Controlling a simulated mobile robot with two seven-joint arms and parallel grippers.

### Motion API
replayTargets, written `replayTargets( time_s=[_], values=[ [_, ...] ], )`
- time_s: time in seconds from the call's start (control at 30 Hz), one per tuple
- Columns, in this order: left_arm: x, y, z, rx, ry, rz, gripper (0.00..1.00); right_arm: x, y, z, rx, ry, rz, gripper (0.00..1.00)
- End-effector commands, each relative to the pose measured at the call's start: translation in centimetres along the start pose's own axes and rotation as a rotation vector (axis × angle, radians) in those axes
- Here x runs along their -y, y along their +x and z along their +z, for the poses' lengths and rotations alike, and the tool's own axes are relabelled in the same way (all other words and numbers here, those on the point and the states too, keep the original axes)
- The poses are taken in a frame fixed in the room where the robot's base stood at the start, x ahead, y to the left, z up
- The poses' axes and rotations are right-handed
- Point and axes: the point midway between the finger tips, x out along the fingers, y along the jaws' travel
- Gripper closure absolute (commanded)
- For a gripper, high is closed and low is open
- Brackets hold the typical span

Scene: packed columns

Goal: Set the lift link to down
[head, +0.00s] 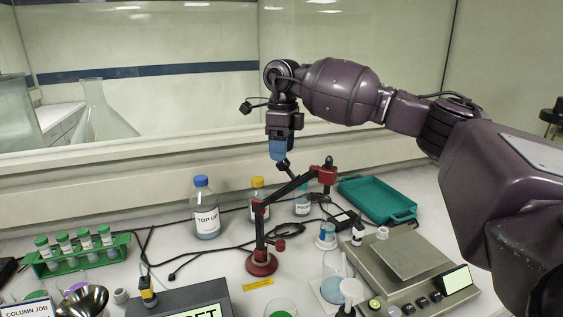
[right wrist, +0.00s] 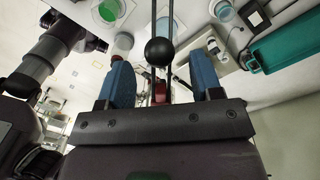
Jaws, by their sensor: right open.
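The lift link (head: 288,189) is a black bar on a red stand (head: 260,240) with a round red base. It slopes up to the right from the post to a red block (head: 325,174). A short black handle with a knob (head: 282,165) rises from the bar. My right gripper (head: 278,154) points down just above the knob, its blue fingers open. In the right wrist view the black ball knob (right wrist: 159,51) appears between the two spread fingers of my right gripper (right wrist: 162,82); contact cannot be told. My left gripper is not in the head view.
A bottle labelled TOP UP (head: 206,212) and a yellow-capped bottle (head: 258,187) stand behind the stand. A teal tray (head: 378,199) and a balance (head: 405,255) are to the right. A green vial rack (head: 80,259) is at left. Black cables cross the bench.

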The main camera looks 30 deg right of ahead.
Motion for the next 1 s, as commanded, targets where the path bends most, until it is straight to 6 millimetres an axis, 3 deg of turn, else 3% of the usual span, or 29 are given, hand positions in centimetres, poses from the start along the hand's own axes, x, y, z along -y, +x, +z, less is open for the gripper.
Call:
replayTargets(
  time_s=[0.3, 0.7, 1.0],
  values=[
    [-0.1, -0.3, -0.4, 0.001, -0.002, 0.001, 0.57, 0.0, 3.7, 0.0, 0.000, 0.000, 0.001, 0.41],
    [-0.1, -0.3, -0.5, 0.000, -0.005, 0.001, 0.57, -0.1, 4.3, 0.0, 0.001, -0.001, 0.000, 0.41],
    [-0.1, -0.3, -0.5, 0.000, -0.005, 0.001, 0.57, 0.0, 4.3, 0.0, 0.001, 0.000, 0.000, 0.86]
  ],
)
